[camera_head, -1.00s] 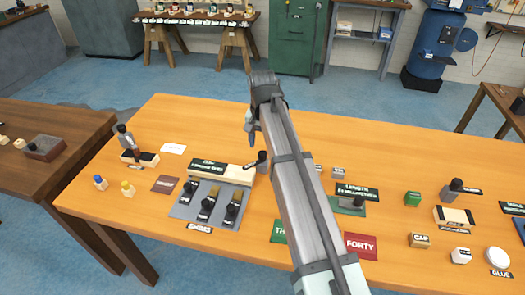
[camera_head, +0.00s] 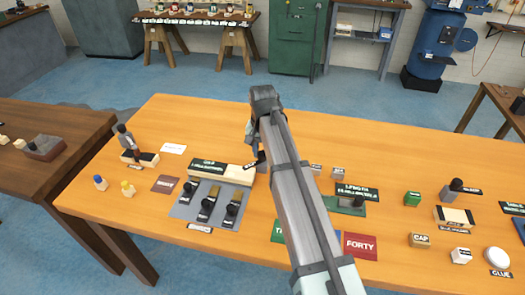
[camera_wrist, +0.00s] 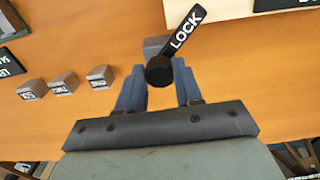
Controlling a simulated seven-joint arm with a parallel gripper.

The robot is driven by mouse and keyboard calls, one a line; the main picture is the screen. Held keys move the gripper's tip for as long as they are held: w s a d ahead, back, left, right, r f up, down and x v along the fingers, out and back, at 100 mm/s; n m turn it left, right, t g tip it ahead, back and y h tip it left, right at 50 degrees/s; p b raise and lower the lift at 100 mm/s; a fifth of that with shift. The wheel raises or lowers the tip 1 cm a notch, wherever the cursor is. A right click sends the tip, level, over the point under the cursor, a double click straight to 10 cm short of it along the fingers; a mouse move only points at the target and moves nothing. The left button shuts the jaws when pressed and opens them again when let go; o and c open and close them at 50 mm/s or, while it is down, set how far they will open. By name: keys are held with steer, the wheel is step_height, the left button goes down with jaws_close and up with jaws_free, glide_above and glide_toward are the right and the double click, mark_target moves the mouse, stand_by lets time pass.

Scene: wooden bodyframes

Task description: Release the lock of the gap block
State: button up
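The gap block (camera_head: 234,177) is a long cream block with a dark label on top, left of centre on the table in the head view. A black lever marked LOCK (camera_wrist: 185,34) shows in the wrist view and ends in a round black knob (camera_wrist: 159,71). In the head view the lever is at the block's right end, largely hidden by my arm. My gripper (camera_wrist: 159,80) has its two blue-grey fingers apart, with the knob between their tips. The fingers look very near the knob's sides; I cannot tell whether they grip it.
A grey panel (camera_head: 181,211) with several black knobs lies in front of the gap block. Several small cubes (camera_wrist: 66,83) stand left of my gripper in the wrist view. A green length plate (camera_head: 345,208) lies to the right.

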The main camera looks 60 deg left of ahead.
jaws_close()
steer(key=shift+n, duration=0.3)
steer(key=n, duration=1.2)
steer(key=shift+n, duration=0.4)
steer(key=n, duration=0.3)
steer(key=shift+n, duration=0.3)
steer(key=n, duration=0.3)
steer(key=shift+n, duration=0.3)
steer(key=n, duration=0.6)
steer(key=shift+n, duration=0.3)
